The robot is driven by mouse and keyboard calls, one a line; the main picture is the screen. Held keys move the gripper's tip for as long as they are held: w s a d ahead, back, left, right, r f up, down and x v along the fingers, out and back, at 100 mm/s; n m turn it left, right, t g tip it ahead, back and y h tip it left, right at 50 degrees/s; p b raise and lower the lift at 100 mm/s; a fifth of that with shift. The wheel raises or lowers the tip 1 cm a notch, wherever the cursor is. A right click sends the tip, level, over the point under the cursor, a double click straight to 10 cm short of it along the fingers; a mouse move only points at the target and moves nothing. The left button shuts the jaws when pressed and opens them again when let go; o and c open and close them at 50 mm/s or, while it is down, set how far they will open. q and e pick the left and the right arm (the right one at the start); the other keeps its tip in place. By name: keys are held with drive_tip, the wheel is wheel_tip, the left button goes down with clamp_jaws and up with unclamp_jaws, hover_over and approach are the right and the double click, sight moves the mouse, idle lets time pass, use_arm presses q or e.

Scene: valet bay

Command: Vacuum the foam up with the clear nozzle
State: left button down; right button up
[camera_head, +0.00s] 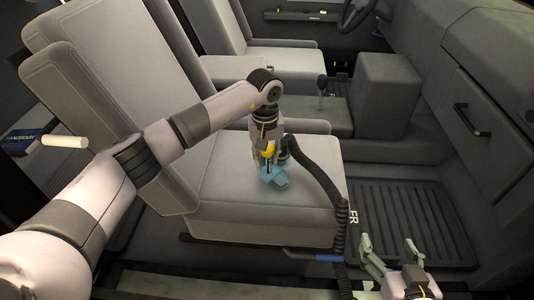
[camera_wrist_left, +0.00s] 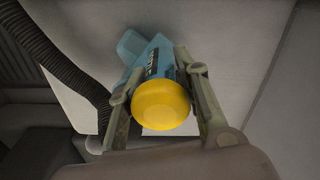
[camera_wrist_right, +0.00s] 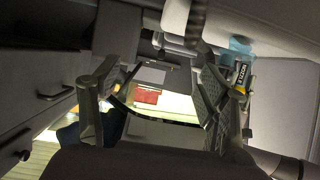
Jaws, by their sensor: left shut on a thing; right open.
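The clear blue nozzle (camera_head: 273,177) with a yellow end is over the front seat cushion (camera_head: 225,200). My left gripper (camera_head: 266,155) is shut on it. In the left wrist view, the nozzle's yellow end (camera_wrist_left: 160,104) sits between the two fingers, with its blue head (camera_wrist_left: 133,46) toward the seat. The nozzle also shows in the right wrist view (camera_wrist_right: 241,75). I cannot tell whether its head touches the cushion. I cannot make out distinct foam; the nozzle and arm hide part of the seat. My right gripper (camera_head: 390,254) is open and empty, low beside the seat.
A ribbed black hose (camera_head: 322,180) runs from the nozzle over the seat's front edge and down. A ribbed floor mat (camera_head: 415,215) lies in the footwell. The seat backrest (camera_head: 95,95) stands behind my left arm.

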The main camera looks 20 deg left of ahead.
use_arm(q)
drive_tip(key=shift+s+d+p, duration=0.15)
drive_tip(key=shift+s+p, duration=0.15)
drive_tip(key=shift+s, duration=0.25)
drive_tip(key=shift+s+d+r+p, duration=0.1)
drive_tip(key=shift+s+p, duration=0.2)
drive_tip(key=shift+s, duration=0.25)
drive_tip(key=shift+s+d+r+p, duration=0.1)
drive_tip(key=shift+s+r+p, duration=0.35)
drive_tip(key=shift+r+p, duration=0.25)
drive_tip(key=shift+s+d+r+p, duration=0.1)
drive_tip(key=shift+s+r+p, duration=0.4)
drive_tip(key=shift+r, duration=0.25)
drive_tip(key=shift+s+d+r+p, duration=0.1)
drive_tip(key=shift+s+r+p, duration=0.3)
drive_tip(key=shift+r+p, duration=0.3)
use_arm(e)
drive_tip(key=s+d+f+g+h, duration=0.1)
drive_tip(key=s+d+f+g, duration=0.1)
drive_tip(key=s+f+g, duration=0.2)
drive_tip(key=s+d+f+g+h, duration=0.1)
drive_tip(key=s+d+f+g, duration=0.2)
drive_tip(key=s, duration=0.8)
drive_tip(key=shift+f+g+h, duration=0.3)
drive_tip(key=shift+f+g, duration=0.1)
drive_tip(key=shift+g, duration=0.9)
drive_tip(key=shift+w+d, duration=0.1)
drive_tip(key=shift+w, duration=0.05)
